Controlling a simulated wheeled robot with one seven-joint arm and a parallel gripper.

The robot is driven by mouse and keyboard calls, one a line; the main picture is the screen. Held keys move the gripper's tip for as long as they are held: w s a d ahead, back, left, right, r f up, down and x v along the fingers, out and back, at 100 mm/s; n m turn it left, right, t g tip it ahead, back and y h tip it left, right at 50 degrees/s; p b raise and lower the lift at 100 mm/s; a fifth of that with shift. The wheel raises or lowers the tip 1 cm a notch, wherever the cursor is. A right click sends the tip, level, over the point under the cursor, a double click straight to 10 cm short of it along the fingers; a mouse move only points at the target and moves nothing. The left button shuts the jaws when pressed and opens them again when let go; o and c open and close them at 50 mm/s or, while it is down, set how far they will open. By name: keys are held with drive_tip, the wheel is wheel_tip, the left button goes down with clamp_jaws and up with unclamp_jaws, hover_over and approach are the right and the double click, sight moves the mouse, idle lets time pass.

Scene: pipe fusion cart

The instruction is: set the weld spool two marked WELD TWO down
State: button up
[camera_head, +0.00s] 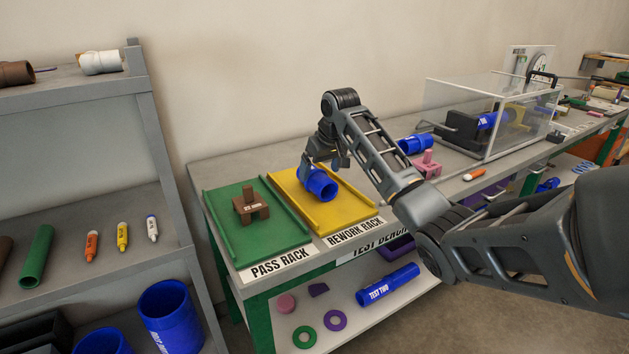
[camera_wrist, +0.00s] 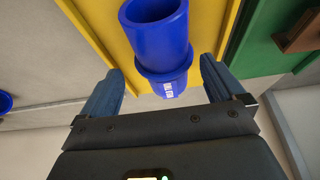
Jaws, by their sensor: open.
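A blue spool (camera_head: 321,185) with a wider collar lies on the yellow rack (camera_head: 346,209) labelled REWORK RACK. In the wrist view the spool (camera_wrist: 163,45) shows its open end, its collar and a small white marking too small to read surely. My gripper (camera_head: 325,163) is over the spool at the rack. In the wrist view my gripper (camera_wrist: 161,72) is open, with one finger on each side of the spool's collar end and visible gaps between. The spool appears to rest on the yellow surface.
The green PASS RACK (camera_head: 275,240) holding a brown block (camera_head: 251,207) is left of the yellow rack. Another blue spool (camera_head: 415,144) and a pink block (camera_head: 428,164) stand farther right, before a clear-walled case (camera_head: 470,100). A shelf unit (camera_head: 150,140) stands at left.

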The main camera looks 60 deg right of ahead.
sight(318, 173)
drive_tip(key=x, duration=0.4)
drive_tip(key=shift+w+a+f, duration=0.1)
drive_tip(key=shift+a, duration=0.15)
drive_tip(key=c, duration=1.2)
drive_tip(key=shift+c, duration=0.2)
